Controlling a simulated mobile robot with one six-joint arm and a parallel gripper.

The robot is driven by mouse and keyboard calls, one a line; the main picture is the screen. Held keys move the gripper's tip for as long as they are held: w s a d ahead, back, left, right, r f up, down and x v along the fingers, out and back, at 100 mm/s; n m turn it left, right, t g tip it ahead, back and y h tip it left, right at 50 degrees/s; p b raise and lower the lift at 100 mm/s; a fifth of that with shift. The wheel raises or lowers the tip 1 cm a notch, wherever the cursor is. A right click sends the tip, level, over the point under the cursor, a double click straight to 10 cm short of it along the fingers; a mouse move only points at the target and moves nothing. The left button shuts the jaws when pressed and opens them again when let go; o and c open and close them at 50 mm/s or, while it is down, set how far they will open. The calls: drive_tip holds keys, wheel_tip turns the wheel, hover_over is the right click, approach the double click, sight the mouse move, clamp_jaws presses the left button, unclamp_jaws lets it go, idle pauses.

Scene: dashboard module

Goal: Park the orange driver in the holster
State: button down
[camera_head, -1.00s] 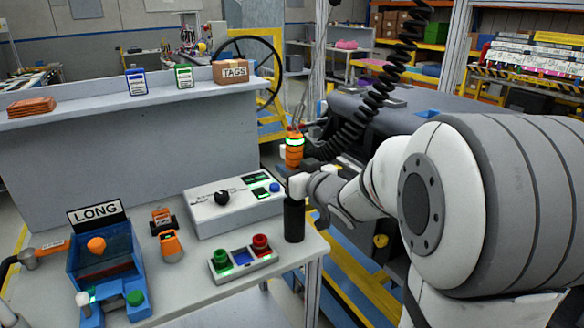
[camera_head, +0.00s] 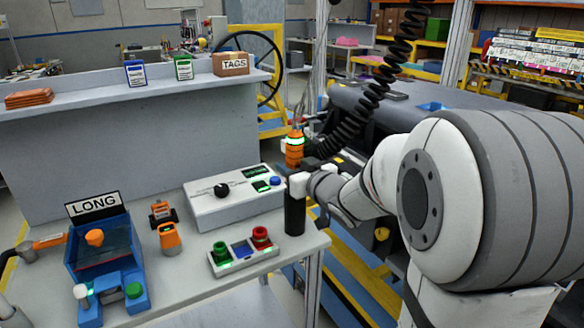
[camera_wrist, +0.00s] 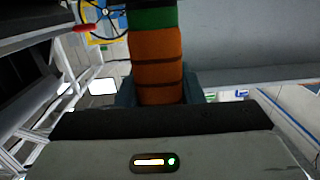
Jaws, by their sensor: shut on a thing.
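The orange driver (camera_head: 294,156), with a lit green band near its top, is upright in my gripper (camera_head: 304,165) in the head view. In the wrist view the driver (camera_wrist: 157,55) stands between the blue-grey jaw pads of my gripper (camera_wrist: 160,92), which is shut on it. A black upright cylinder (camera_head: 294,218), which looks like the holster, stands at the table's right end, below the driver. A white part covers the top of the cylinder from the head camera, so its mouth and the driver's lower end are hidden. The driver appears above the cylinder; I cannot tell their exact alignment.
A black coiled cord (camera_head: 372,100) hangs by the driver. A grey control box (camera_head: 232,205), a button panel (camera_head: 243,256), an orange hand tool (camera_head: 169,238) and a blue LONG fixture (camera_head: 82,270) are on the table left of the cylinder. A shelf (camera_head: 110,98) runs behind.

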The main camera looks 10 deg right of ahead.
drive_tip(key=shift+f, duration=0.15)
drive_tip(key=c, duration=0.9)
unclamp_jaws()
